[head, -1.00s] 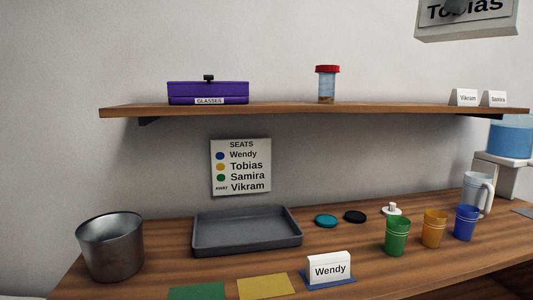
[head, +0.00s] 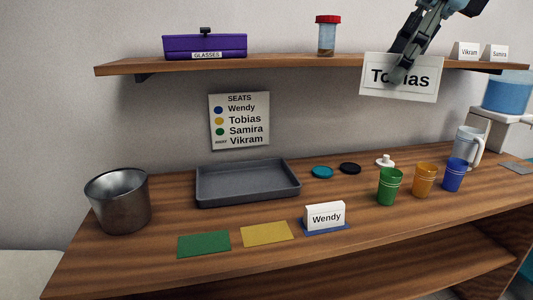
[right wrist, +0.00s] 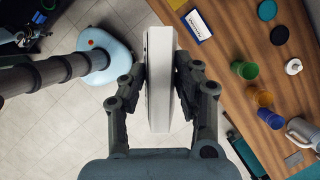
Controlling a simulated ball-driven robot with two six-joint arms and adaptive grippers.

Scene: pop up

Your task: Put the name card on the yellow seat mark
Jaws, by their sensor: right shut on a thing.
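The white name card reading Tobias (head: 376,86) is held up in front of the shelf in the head view. My right gripper (head: 402,72) is shut on it, its fingers covering part of the name. In the right wrist view the card (right wrist: 160,75) is edge-on between the two fingers (right wrist: 160,85). The yellow seat mark (head: 267,234) lies bare on the counter, between the green mark (head: 204,244) and the blue mark (head: 340,229). A Wendy card (head: 325,216) stands on the blue mark.
A grey tray (head: 247,200) lies behind the marks. A metal bucket (head: 120,205) stands at left, and green (head: 390,188), orange (head: 424,182) and blue (head: 453,176) cups at right. The SEATS sign (head: 240,122) pairs yellow with Tobias. The shelf (head: 280,61) overhangs the back.

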